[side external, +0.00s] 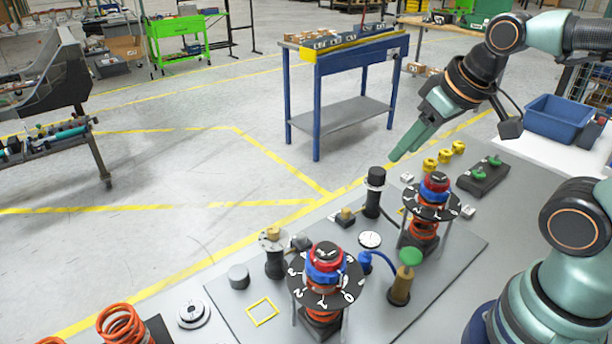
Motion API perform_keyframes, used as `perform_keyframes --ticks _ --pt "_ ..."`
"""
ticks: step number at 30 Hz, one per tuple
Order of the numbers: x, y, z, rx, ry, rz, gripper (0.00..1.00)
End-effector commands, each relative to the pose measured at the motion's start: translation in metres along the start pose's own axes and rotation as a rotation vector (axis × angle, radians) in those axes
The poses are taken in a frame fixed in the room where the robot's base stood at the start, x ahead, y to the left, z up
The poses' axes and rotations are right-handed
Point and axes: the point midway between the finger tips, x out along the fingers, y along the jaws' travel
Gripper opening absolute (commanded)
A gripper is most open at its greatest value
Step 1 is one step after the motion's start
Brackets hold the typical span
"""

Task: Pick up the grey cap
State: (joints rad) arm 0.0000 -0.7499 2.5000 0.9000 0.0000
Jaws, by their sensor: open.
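A short grey cylinder, which looks like the grey cap (238,277), stands upright on the left part of the grey fixture plate (395,325). A yellow square outline lies just right of and in front of it. My gripper (402,150) is raised over the far right side of the bench, well to the right of the grey cap and apart from it. Its teal fingers point down and left. The jaws are open, with nothing visible between them.
Two spring assemblies with black numbered dials (326,281) (432,202) rise from the plate. Black posts (374,195) (272,256) and a green-topped brass post (402,285) stand nearby. Orange springs (123,325) sit at front left. A blue bin (556,119) is at right.

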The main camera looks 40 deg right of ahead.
Motion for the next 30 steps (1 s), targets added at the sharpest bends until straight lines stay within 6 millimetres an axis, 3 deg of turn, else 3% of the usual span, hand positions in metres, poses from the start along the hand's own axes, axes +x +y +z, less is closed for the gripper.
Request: perform_keyframes --ticks 14,17,30 --pt "0.0000 0.0000 0.0000 0.000 0.000 0.000 0.50" --pt "0.0000 0.0000 0.0000 0.000 0.000 0.000 0.84" --pt "0.0009 -0.0070 -0.0081 -0.057 -0.020 -0.011 0.84"
